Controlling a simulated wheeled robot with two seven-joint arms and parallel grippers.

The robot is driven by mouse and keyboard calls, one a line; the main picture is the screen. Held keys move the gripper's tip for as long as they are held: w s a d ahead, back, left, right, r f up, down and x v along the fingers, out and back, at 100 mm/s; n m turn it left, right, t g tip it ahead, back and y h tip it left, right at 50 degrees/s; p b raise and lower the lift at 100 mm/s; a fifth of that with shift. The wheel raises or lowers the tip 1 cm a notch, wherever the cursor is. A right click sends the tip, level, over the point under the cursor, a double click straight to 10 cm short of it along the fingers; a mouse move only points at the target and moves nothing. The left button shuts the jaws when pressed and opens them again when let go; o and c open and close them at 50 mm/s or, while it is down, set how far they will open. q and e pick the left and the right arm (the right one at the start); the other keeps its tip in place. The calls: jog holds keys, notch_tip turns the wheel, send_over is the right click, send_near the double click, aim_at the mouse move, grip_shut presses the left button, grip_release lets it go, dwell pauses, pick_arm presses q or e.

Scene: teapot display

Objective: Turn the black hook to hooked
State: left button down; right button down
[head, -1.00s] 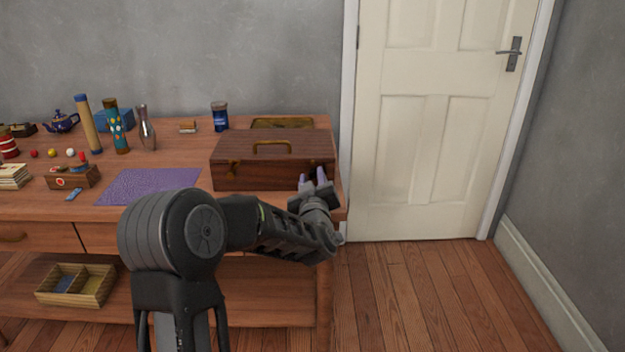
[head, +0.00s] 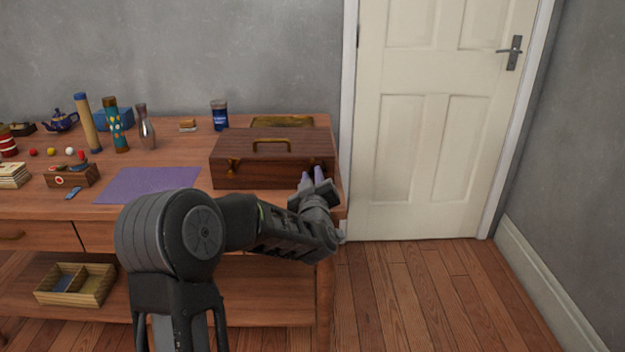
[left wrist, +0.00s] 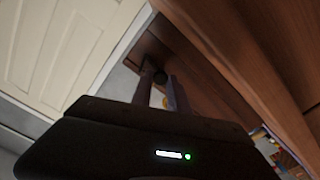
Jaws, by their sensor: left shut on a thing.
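A dark brown wooden box (head: 272,172) with a brass handle on its lid sits on the right end of the wooden table. In the left wrist view, the fingers (left wrist: 160,88) are close together around a small dark round piece, which looks like the black hook (left wrist: 160,77). The hook's turned position cannot be made out; in the head view the gripper hides it. My right gripper is not in view.
A purple mat (head: 148,185) lies left of the box. A blue jar (head: 219,115) and a brass-coloured tray (head: 283,121) are behind it. The floor right of the table is clear.

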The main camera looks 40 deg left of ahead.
pick_arm(q)
jog(key=shift+f+n+b, duration=0.2)
jog(key=shift+n+b, duration=0.2)
jog(key=shift+b, duration=0.25)
jog(key=n+b, duration=0.9)
jog(key=b, duration=0.2)
jog(key=shift+f, duration=0.15)
jog(key=shift+n+b, duration=0.95)
jog(key=shift+n, duration=0.45)
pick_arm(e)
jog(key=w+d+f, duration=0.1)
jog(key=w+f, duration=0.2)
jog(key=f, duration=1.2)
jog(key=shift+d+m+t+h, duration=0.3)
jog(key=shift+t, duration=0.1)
pick_arm(q)
jog(key=shift+r, duration=0.2)
jog(key=c, duration=1.3)
grip_release()
jog(key=shift+s, duration=0.1)
jog(key=p+v, duration=0.1)
jog(key=v, duration=0.6)
jog(key=shift+s+d, duration=0.25)
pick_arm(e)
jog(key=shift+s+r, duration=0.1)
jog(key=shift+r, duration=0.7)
